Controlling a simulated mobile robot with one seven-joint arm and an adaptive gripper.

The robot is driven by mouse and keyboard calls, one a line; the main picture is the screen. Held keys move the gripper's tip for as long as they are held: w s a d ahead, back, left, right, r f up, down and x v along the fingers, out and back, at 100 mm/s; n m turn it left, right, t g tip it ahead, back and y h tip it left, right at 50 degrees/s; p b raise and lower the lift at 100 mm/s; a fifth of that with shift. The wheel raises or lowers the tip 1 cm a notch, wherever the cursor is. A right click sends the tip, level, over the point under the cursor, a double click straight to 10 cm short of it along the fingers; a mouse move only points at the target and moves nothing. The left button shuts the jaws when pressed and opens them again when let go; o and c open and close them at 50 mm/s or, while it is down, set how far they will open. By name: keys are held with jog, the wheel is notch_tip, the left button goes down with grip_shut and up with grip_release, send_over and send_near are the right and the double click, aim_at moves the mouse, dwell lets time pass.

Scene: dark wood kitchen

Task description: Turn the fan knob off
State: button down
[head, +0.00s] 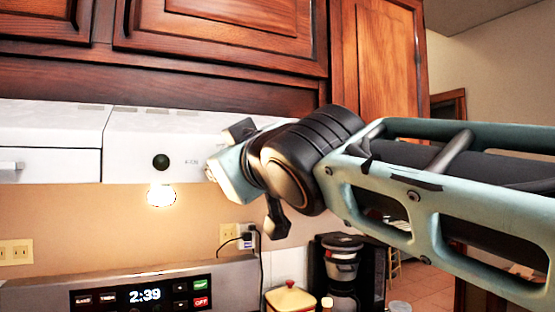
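A round black knob (161,161) sits on the front of the white range hood (130,140). Small printed lettering, too blurred to read surely, is just right of it. My gripper (228,174) reaches in from the right and is in front of the hood face, to the right of the black knob and apart from it. A small rounded piece shows at the gripper's left edge; I cannot tell whether it is another knob. The gripper hides the hood behind it. Its fingers are seen at an angle, so their opening is unclear.
Wooden cabinets (220,40) hang above the hood. A lit bulb (160,195) is under it. Below are a stove panel (140,290) with a clock, a wall outlet (240,238) with a cord, a lidded canister (290,299) and a coffee maker (343,270).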

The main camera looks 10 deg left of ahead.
jog(key=shift+n, duration=1.3)
jog(key=shift+p, duration=0.3)
jog(key=c, duration=1.6)
grip_release()
jog(key=v, duration=1.2)
jog(key=shift+s, duration=0.1)
